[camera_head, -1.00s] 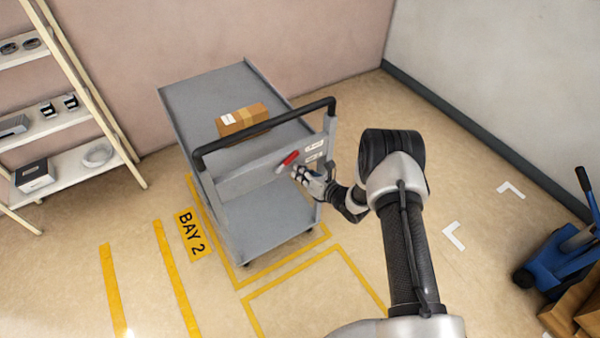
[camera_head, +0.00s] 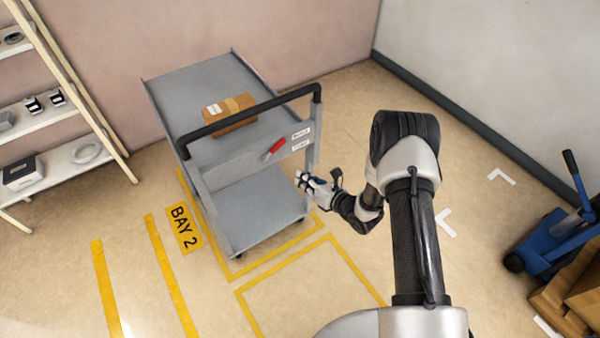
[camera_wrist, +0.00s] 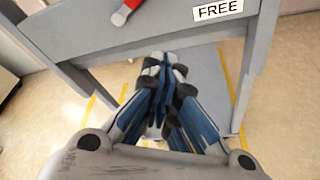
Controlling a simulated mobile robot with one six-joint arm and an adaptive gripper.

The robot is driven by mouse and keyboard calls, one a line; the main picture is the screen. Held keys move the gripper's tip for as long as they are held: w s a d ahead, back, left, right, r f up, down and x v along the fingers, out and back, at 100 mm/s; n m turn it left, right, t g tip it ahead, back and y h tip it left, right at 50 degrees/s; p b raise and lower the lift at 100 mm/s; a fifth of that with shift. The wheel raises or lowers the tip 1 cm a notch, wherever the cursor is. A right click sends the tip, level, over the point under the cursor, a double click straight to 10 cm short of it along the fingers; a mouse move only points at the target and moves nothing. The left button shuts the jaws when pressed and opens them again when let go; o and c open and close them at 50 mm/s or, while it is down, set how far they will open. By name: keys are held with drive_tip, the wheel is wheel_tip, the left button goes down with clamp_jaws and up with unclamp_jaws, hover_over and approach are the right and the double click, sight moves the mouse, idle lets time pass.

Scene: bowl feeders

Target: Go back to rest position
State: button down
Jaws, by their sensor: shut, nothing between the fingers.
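My gripper (camera_head: 301,178) is in front of the grey cart (camera_head: 215,83), close to its right front post and below the red-handled lever. In the wrist view my gripper (camera_wrist: 165,62) shows its fingers together with nothing between them. The red lever (camera_head: 274,149) is on the cart's end panel, tilted, and clear of my gripper. Two white labels sit to its right; in the wrist view the label reading FREE (camera_wrist: 217,10) is legible. The red lever is partly cut off at the top of that view (camera_wrist: 122,14).
A cardboard box (camera_head: 229,115) lies on the cart's top deck behind the black handle (camera_head: 250,112). A shelf (camera_head: 75,158) stands at left, a blue pallet jack (camera_head: 548,240) at right. Yellow lines and a BAY 2 mark (camera_head: 184,228) are on the floor. The floor in front of the cart is clear.

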idle(0.5)
drive_tip(key=w+d+r+m+h, duration=0.3)
drive_tip(key=w+d+r+m, duration=0.15)
drive_tip(key=r, duration=0.25)
drive_tip(key=s+d+r+m+h, duration=0.2)
drive_tip(key=d+r+m, duration=0.1)
drive_tip(key=r+m, duration=0.3)
drive_tip(key=s+d+r+m+g+h, duration=0.1)
drive_tip(key=s+d+r+m+h, duration=0.15)
drive_tip(key=r, duration=0.55)
drive_tip(key=s+d+r+m+h, duration=0.1)
drive_tip(key=d+r+m+h, duration=0.1)
drive_tip(key=d+r+m, duration=0.35)
drive_tip(key=s+r+m+g, duration=0.2)
drive_tip(key=s+r+m, duration=0.2)
drive_tip(key=s+m, duration=0.6)
drive_tip(key=s+a+r+m+g, duration=0.1)
drive_tip(key=s+r+m, duration=0.4)
drive_tip(key=s, duration=1.8)
drive_tip(key=m+g, duration=0.1)
drive_tip(key=m, duration=0.4)
drive_tip(key=shift+s+a+r+g+h, duration=0.25)
drive_tip(key=shift+s+g+h, duration=0.1)
drive_tip(key=shift+s+g, duration=0.05)
